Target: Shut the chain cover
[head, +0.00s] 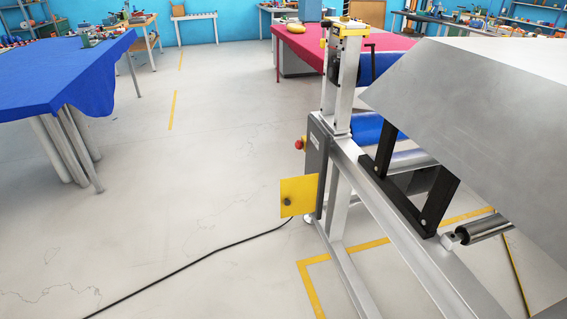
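A yellow square panel (298,190) with a dark round knob, which looks like the chain cover, is at the middle of the head view. It juts out to the left from the lower part of a dark grey upright housing (318,165) on the machine's end frame. It stands open, swung away from the housing. What lies behind it inside the housing cannot be seen. Neither of my grippers is in view.
A red knob (300,143) sticks out above the panel. The machine's metal frame (385,215) and a large grey sheet-metal body (480,105) fill the right. A black cable (190,266) crosses the floor. A blue-covered table (60,75) stands left; the floor between is clear.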

